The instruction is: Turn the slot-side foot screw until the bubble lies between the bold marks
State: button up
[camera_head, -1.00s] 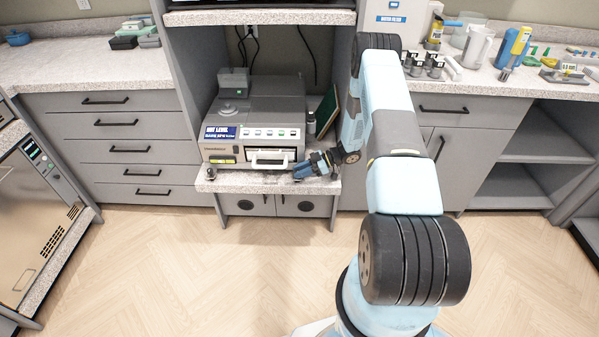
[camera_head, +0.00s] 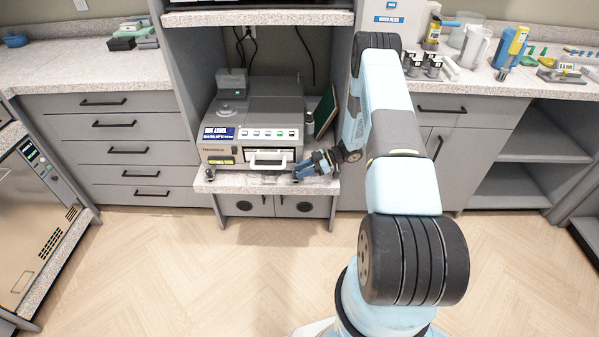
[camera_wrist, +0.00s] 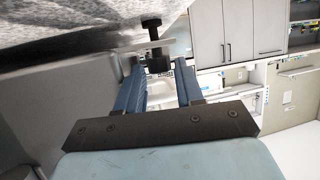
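My gripper (camera_head: 301,173) is at the front right corner. In the wrist view, my gripper's two blue fingers (camera_wrist: 159,72) are apart, with a black screw (camera_wrist: 156,64) between their tips. A gap shows beside the right finger, so they look open around it.
The speckled shelf edge (camera_head: 235,183) runs just below my gripper. A white front handle (camera_head: 270,161) lies left of it.

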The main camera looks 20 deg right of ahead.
jog(key=v, duration=1.2)
jog(key=shift+d, duration=0.35)
